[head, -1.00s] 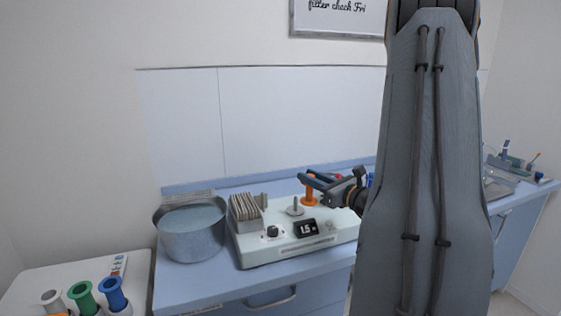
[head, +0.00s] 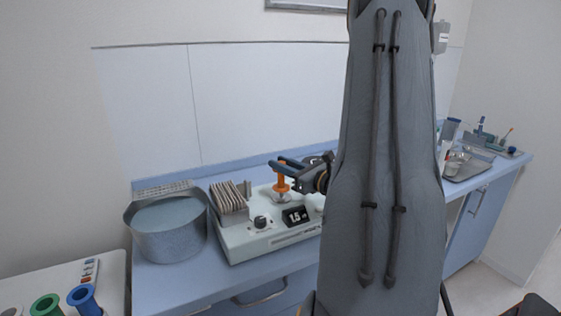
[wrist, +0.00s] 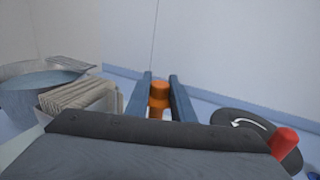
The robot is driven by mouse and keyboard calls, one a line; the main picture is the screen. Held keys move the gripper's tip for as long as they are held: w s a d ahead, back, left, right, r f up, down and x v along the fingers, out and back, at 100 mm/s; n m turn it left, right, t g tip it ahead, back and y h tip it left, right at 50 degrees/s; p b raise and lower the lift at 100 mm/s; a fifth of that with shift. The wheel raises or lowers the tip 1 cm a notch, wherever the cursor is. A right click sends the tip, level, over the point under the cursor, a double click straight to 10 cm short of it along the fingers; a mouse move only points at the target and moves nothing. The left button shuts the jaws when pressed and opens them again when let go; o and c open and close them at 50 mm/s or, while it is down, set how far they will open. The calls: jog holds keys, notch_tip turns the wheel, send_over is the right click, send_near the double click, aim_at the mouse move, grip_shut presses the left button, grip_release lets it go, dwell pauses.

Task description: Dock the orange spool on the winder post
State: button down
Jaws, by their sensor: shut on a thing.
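The orange spool (head: 281,185) is upright between the fingers of my gripper (head: 277,164), which is shut on it near its top. In the wrist view the spool (wrist: 158,97) shows between the two blue-grey fingers (wrist: 160,78). The winder is a pale box (head: 243,243) with a lit display (head: 297,216) and a black knob (head: 261,221). The spool stands over the light round base (head: 283,198) of the winder post. The post itself is hidden behind or inside the spool. I cannot tell whether the spool rests on the base.
A rack of thin plates (head: 230,198) stands on the winder left of the spool. A metal basin (head: 168,235) is further left. Green (head: 46,305) and blue (head: 84,299) spools stand at the lower left. The wrist view shows a red knob (wrist: 285,142) at right.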

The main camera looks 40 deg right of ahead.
aim_at(282, 182)
jog(key=shift+f+b, duration=0.45)
jog(key=shift+f, duration=0.6)
jog(key=shift+s+f+b, duration=0.1)
jog(key=shift+f+b, duration=0.5)
jog(key=shift+b, duration=0.05)
dwell(1.0)
jog(key=c, duration=1.8)
grip_release()
jog(key=shift+s, duration=0.15)
jog(key=shift+s+d+p, duration=0.2)
jog(key=shift+s+p, duration=0.1)
jog(key=shift+s, duration=1.5)
jog(key=shift+s+d+p, duration=0.2)
jog(key=shift+s+p, duration=0.15)
jog(key=shift+s, duration=1.4)
jog(key=shift+s+d+p, duration=0.2)
jog(key=shift+s+p, duration=0.1)
jog(key=shift+s, duration=1.5)
